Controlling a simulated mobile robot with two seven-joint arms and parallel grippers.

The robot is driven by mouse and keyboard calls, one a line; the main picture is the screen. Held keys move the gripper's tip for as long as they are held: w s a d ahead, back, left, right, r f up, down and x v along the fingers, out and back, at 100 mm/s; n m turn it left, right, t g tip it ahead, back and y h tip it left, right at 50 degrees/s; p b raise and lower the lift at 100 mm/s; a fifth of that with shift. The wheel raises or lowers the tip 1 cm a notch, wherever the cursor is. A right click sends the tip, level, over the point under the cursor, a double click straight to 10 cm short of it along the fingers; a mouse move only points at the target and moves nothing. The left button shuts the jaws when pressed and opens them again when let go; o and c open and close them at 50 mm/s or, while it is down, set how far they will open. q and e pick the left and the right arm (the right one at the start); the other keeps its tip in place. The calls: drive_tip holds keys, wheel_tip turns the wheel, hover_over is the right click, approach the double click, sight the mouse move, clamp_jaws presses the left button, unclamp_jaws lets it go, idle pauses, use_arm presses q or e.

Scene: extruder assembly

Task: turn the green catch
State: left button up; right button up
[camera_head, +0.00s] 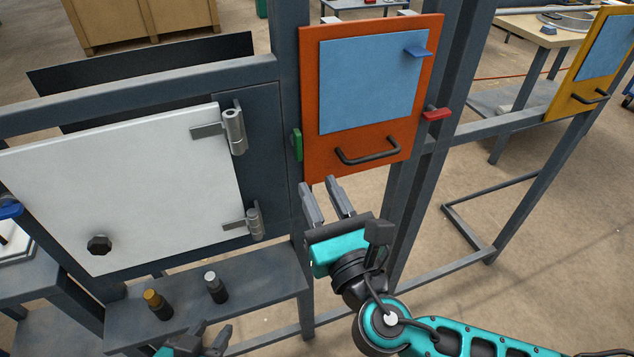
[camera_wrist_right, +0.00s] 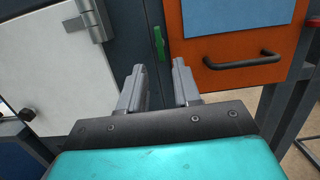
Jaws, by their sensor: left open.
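The green catch (camera_head: 298,145) sits upright on the dark post, at the left edge of the orange panel (camera_head: 372,163). It also shows in the right wrist view (camera_wrist_right: 159,43), above and between the fingertips. My right gripper (camera_head: 325,187) is open and empty, below the catch and slightly right of it, apart from it. Its two fingers show in the right wrist view (camera_wrist_right: 158,72). My left gripper (camera_head: 210,333) is low at the bottom edge of the head view, below the small shelf, with its fingers apart and nothing between them.
A white door (camera_head: 130,190) with hinges and a black knob is left of the catch. The orange panel has a black handle (camera_head: 368,152), a blue catch (camera_head: 418,52) and a red catch (camera_head: 437,114) beside it. Two small pegs (camera_head: 215,288) stand on the shelf (camera_head: 260,285).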

sight(300, 150)
drive_tip(key=shift+x, duration=3.95)
clamp_jaws()
drive_tip(key=shift+f, duration=0.1)
